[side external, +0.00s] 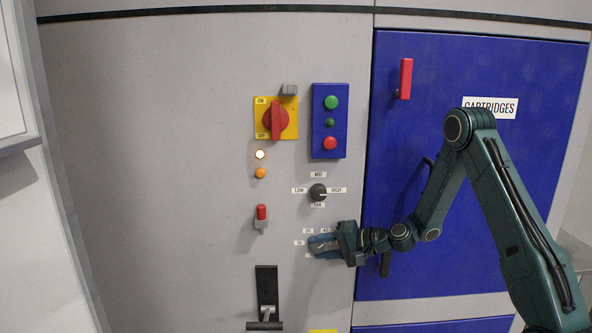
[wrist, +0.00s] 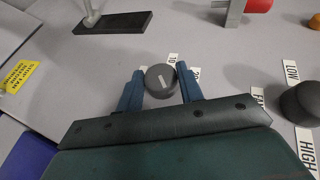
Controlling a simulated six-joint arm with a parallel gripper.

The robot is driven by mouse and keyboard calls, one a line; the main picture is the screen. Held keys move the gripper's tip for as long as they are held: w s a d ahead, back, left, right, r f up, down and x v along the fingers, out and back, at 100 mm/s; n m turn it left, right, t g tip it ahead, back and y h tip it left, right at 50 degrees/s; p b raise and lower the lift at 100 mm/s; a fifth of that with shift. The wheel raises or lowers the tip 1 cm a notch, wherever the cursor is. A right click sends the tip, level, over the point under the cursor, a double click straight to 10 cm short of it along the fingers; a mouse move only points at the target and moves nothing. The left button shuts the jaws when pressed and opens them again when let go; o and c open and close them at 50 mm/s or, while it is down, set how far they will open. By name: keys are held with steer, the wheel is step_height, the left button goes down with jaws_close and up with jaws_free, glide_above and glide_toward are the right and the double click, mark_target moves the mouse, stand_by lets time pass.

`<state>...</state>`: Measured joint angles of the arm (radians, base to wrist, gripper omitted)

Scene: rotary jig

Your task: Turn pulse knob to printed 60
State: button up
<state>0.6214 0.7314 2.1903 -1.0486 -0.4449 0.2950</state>
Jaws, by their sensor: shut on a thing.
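The pulse knob (wrist: 161,81) is a round dark grey knob with a short white line on its face. In the wrist view it sits between the two blue fingers of my gripper (wrist: 161,73), which is shut on it. The white line slants slightly; I cannot tell which end is the pointer. The printed 10 (wrist: 172,59) and printed 20 (wrist: 196,73) stand beside the knob. In the side view my gripper (side external: 322,243) covers most of the knob. The printed 20 (side external: 308,230), 40 (side external: 326,230) and 10 (side external: 299,243) show around it. I cannot make out a printed 60.
A black knob (side external: 318,192) with LOW, MID and HIGH labels is just above my gripper. A red-tipped toggle (side external: 262,213) and a black slotted lever plate (side external: 267,285) are to the left. The blue door (side external: 460,240) is to the right.

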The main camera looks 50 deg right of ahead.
steer(key=o, duration=1)
steer(key=v, duration=1.3)
steer(key=shift+s, duration=0.35)
steer(key=shift+d+r, duration=0.1)
steer(key=shift+r, duration=0.05)
